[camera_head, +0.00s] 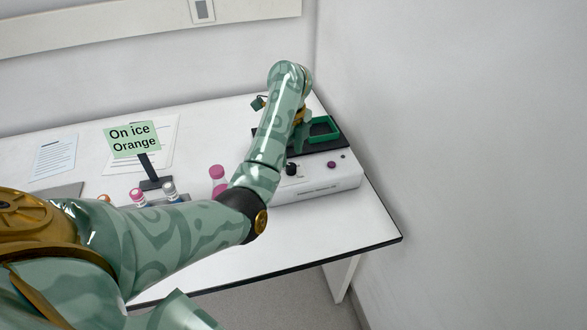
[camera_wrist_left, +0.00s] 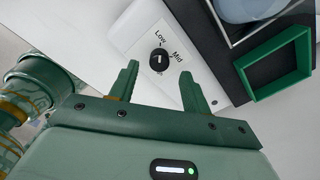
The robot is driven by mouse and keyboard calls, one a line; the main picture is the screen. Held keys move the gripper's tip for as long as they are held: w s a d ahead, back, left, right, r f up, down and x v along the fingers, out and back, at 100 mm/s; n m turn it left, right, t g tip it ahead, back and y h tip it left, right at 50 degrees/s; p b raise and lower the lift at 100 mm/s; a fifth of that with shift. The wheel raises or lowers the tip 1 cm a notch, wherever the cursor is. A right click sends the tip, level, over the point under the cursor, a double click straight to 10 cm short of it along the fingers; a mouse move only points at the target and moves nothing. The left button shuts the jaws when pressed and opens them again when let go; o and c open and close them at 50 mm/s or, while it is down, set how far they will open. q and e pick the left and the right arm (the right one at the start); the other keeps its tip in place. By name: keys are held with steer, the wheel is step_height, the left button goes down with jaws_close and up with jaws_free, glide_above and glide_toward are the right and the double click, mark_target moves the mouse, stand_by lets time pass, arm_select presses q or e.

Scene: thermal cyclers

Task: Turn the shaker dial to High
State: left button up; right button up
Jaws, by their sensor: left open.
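The shaker (camera_head: 325,185) is a white box with a dark platform at the right end of the table. I cannot tell the setting surely. My left gripper (camera_wrist_left: 158,71) is open and empty, its fingers on either side of the dial's near side, apart from it. In the head view my arm mostly hides this gripper.
A green frame (camera_head: 323,130) sits on the shaker's dark platform (camera_wrist_left: 254,62). A purple button (camera_head: 331,164) is right of the dial. Pink-capped tubes (camera_head: 217,172) and an "On ice Orange" sign (camera_head: 132,139) stand left. A wall is close at the right.

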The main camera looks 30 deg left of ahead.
mark_target(291, 165)
arm_select(q)
step_height(291, 165, down, 4)
steer(key=shift+r+b, duration=0.15)
steer(key=shift+b, duration=0.55)
arm_select(e)
steer(key=shift+s+f, duration=0.25)
steer(key=shift+f, duration=0.3)
steer(key=shift+s+f, duration=0.25)
steer(key=shift+f, duration=0.25)
arm_select(q)
steer(key=c, duration=1)
